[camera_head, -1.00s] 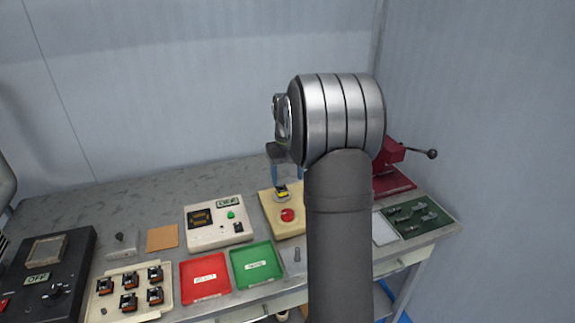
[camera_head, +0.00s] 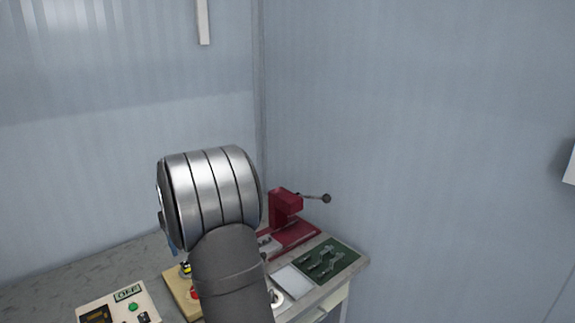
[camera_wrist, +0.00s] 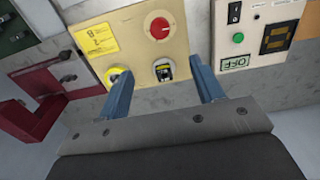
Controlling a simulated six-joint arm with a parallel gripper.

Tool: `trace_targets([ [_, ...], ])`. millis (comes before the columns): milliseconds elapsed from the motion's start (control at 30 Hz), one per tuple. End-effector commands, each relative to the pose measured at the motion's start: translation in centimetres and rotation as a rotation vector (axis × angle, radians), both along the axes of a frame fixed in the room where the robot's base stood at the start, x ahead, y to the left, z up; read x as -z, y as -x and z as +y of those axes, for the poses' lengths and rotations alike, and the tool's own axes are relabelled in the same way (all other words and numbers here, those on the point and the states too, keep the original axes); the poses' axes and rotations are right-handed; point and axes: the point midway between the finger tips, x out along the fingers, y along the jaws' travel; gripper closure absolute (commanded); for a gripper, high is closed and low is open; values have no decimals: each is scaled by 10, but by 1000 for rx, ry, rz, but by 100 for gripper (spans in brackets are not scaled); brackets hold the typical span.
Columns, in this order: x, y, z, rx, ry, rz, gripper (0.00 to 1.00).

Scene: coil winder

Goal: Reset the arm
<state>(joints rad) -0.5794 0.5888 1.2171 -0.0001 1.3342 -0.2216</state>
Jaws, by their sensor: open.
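My arm's wrist rises in the middle of the head view, and it hides most of my gripper there; a bit of a blue finger shows at its left edge. In the wrist view my gripper (camera_wrist: 159,66) is open, with two blue fingers apart and nothing held. Beyond the fingers is a cream board (camera_wrist: 135,43) with a red button (camera_wrist: 160,28). A small yellow and dark part (camera_wrist: 163,70) on the board shows in the gap between the fingers.
A red press (camera_head: 287,208) with a side lever stands at the bench's right end. A green mat (camera_head: 345,258) with metal pieces and a pale tray (camera_head: 292,281) lie in front. A control box (camera_head: 118,306) sits at lower left. Walls close off the back and right.

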Motion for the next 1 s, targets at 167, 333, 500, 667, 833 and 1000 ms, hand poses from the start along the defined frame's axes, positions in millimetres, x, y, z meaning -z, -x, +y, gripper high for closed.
trace_targets([
  [167,30,1,0,0,2,4,39],
  [333,64,1,0,0,3,4,39],
  [500,99,1,0,0,3,4,39],
  [667,129,1,0,1,3,4,39],
  [833,153,1,0,1,2,4,39],
  [1000,163,0,0,1,1,1,39],
])
